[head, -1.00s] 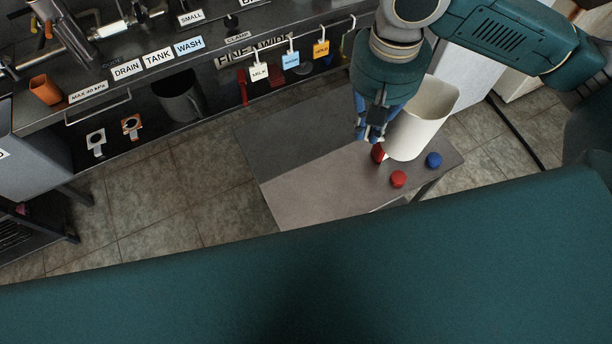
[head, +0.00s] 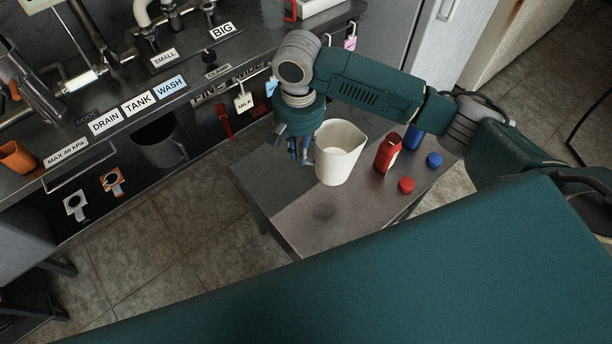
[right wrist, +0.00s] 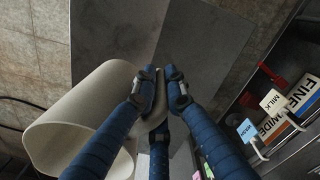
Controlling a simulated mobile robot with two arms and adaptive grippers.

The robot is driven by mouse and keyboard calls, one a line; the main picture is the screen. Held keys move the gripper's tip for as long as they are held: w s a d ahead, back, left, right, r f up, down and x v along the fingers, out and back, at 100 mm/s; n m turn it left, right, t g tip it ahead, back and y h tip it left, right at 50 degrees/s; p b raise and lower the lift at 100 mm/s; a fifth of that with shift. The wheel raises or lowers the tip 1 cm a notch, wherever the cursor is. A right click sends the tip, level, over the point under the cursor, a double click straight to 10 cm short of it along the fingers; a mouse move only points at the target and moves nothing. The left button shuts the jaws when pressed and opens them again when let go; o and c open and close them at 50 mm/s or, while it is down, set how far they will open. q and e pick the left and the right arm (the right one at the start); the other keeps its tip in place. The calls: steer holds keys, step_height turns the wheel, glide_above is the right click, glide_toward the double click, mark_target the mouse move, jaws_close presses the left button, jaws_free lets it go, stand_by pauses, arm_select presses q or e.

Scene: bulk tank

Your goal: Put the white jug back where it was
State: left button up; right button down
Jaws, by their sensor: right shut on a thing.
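The white jug (head: 340,152) is upright in the head view, over the small grey table (head: 300,222). A dark shadow lies on the table in front of it, so it seems to be held a little above the top. My right gripper (head: 305,158) is at the jug's left side. In the right wrist view the gripper's fingers (right wrist: 160,88) are shut at the jug (right wrist: 88,122), apparently on its handle, which the fingers mostly hide. My left gripper is not in view.
A red bottle (head: 387,152), a blue bottle (head: 412,137), a red cap (head: 406,185) and a blue cap (head: 434,160) are on the table, right of the jug. The table's front is clear.

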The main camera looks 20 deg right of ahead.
step_height(320, 180, down, 12)
steer(key=shift+d+f, duration=0.1)
steer(key=shift+f, duration=0.55)
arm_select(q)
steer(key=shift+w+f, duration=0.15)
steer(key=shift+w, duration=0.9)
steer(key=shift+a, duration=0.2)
arm_select(e)
steer(key=shift+f, duration=0.1)
steer(key=c, duration=1.9)
jaws_free()
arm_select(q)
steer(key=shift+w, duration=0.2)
arm_select(e)
steer(key=shift+o, duration=0.5)
